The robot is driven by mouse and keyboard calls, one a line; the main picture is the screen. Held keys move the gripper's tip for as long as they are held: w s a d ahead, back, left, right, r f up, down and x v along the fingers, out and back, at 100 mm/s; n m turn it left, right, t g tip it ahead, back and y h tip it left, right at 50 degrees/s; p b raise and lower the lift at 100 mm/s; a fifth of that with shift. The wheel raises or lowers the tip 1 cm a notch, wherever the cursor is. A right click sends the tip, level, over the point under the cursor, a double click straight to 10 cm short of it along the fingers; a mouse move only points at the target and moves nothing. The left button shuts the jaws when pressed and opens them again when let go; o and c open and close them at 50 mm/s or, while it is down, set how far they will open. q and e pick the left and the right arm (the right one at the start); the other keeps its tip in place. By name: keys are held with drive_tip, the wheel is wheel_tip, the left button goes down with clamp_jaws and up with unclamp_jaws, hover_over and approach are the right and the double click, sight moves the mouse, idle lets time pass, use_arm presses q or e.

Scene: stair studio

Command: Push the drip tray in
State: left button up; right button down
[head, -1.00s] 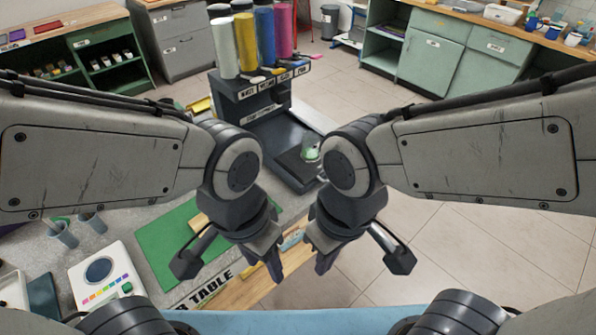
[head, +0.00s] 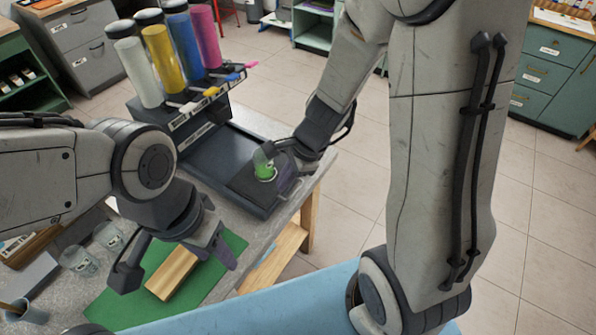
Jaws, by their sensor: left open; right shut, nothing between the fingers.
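The dispenser (head: 190,125) is a dark stand with white, yellow, blue and pink paint tubes above. Its dark drip tray (head: 245,188) sticks out from the long dark base (head: 205,155) toward the table's right edge. A clear cup with green in it (head: 264,170) stands on the tray. My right gripper (head: 284,180) is shut and empty, low at the tray's outer right end beside the cup; whether it touches the tray I cannot tell. My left gripper (head: 175,264) is open and empty above the green mat, away from the tray.
A wooden block (head: 172,274) lies on the green mat (head: 112,308) below my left gripper. Clear cups (head: 80,262) stand at the left. The table's right edge runs close beside the tray, with open tiled floor (head: 350,205) beyond. Colored levers (head: 210,91) jut from the dispenser.

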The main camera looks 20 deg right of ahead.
drive_tip(key=w+d+f+m+h, duration=0.2)
drive_tip(key=d+f+m, duration=0.4)
drive_tip(key=d+m, duration=0.5)
drive_tip(key=shift+t, duration=0.3)
drive_tip(key=shift+w+a+f+b, duration=0.7)
drive_tip(key=shift+w+f, duration=0.15)
drive_tip(key=shift+f, duration=0.85)
drive_tip(key=shift+w+a+f+b, duration=0.6)
drive_tip(key=shift+w+f, duration=0.25)
drive_tip(key=shift+f, duration=0.9)
drive_tip(key=shift+w+a+f+b, duration=0.6)
drive_tip(key=shift+w+f+b, duration=0.2)
drive_tip(key=shift+f, duration=0.9)
